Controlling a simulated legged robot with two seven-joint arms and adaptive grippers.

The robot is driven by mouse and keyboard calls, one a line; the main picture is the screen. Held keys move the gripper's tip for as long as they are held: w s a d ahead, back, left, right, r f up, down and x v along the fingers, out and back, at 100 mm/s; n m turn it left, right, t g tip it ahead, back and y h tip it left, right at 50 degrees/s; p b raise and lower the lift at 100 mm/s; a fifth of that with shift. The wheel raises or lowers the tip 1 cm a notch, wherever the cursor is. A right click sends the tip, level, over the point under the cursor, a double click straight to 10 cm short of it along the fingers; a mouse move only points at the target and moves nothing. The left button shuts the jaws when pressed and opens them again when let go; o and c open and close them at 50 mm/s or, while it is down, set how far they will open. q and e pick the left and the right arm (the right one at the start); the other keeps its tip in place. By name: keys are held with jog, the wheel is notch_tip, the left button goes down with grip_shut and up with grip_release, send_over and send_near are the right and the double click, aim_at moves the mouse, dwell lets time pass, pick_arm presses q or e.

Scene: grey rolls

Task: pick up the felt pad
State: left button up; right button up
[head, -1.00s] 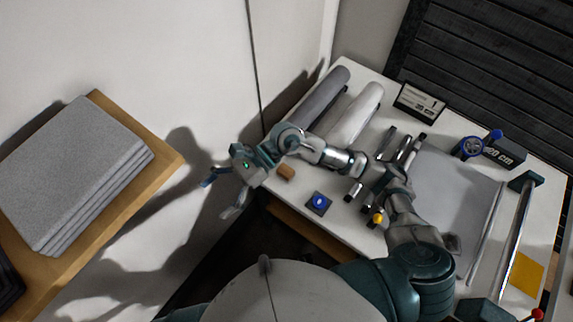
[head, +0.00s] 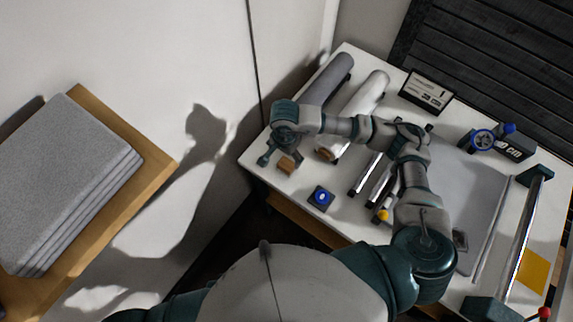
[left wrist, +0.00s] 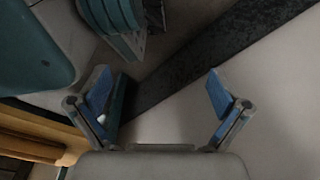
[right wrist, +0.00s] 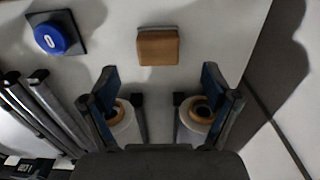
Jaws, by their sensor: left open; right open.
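A small brown block (head: 286,164) with a thin grey strip along one edge lies near the table's left corner; it looks like the felt pad, though its material is unclear. It also shows in the right wrist view (right wrist: 158,48), just beyond the fingertips. My right gripper (head: 280,157) is open and points down over the block, with the fingers apart and nothing between them; its fingers also show in the right wrist view (right wrist: 160,78). My left gripper (left wrist: 160,85) is open and empty in the left wrist view, away from the table items. It is outside the head view.
A grey roll (head: 326,80) and a pale roll (head: 362,103) lie behind the block. Thick grey sheets (head: 65,180) are stacked on a wooden shelf (head: 160,165).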

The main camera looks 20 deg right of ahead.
aim_at(286, 163)
notch_tip(286, 163, down, 2)
jog(key=shift+f, duration=0.2)
jog(key=f, duration=0.3)
jog(key=shift+d+f, duration=0.25)
jog(key=shift+f, duration=0.5)
jog(key=shift+c, duration=0.2)
jog(key=c, duration=0.8)
pick_arm(q)
jog(key=shift+s+f, duration=0.1)
jog(key=shift+f, duration=0.15)
pick_arm(e)
jog(key=c, duration=0.4)
